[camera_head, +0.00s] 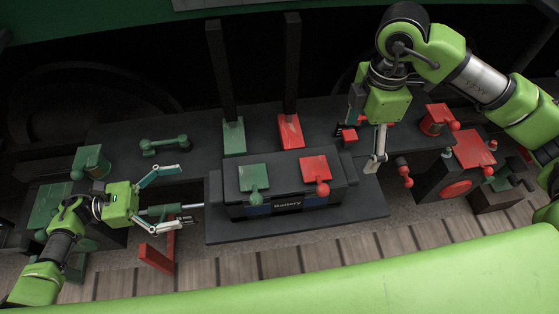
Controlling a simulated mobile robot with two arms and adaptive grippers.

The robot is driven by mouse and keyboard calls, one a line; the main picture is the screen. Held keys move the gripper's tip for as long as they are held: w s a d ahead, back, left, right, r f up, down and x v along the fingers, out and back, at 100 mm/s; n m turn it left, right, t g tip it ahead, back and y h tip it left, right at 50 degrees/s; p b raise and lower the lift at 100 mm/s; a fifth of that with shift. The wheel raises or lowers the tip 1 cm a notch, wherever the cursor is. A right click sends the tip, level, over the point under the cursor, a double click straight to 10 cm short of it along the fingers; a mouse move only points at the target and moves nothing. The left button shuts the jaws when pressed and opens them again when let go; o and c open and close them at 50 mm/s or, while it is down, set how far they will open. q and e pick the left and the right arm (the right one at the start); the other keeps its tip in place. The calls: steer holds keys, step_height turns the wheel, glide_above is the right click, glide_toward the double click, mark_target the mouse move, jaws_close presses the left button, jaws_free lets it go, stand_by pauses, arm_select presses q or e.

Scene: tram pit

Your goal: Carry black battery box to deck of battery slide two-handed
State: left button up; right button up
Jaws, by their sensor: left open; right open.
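The black battery box (287,206) is labelled "Battery" and carries a green terminal block (253,177) and a red terminal block (314,168) on top. It sits on a flat dark deck (225,237) that extends past its front and right side. My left gripper (178,198) is open at the left of the box, its fingers apart and pointing right, with a grey rod-like part between them. My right gripper (375,164) points down just beyond the box's right end, over the deck. Its fingers show edge-on. Neither gripper visibly holds the box.
Behind the box is a dark bench with upright green (234,136) and red (290,132) clamps and a green handle (164,146). A red bracket (156,258) stands at the front left. Slatted floor lies in front.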

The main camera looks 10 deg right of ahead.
mark_target(235, 185)
arm_select(q)
steer(key=shift+m+g, duration=0.5)
steer(key=shift+m, duration=0.1)
steer(key=d, duration=1.4)
steer(key=shift+s+d+r, duration=0.2)
steer(key=shift+d+r, duration=0.05)
steer(key=shift+r, duration=0.15)
arm_select(e)
step_height(235, 185, down, 14)
steer(key=shift+w+r, duration=0.15)
steer(key=shift+r, duration=0.05)
arm_select(q)
steer(key=c, duration=2.1)
arm_select(e)
steer(key=c, duration=2.2)
arm_select(q)
steer(key=shift+w+r, duration=0.15)
steer(key=shift+r, duration=0.2)
arm_select(e)
steer(key=shift+w+r, duration=0.15)
steer(key=shift+r, duration=0.05)
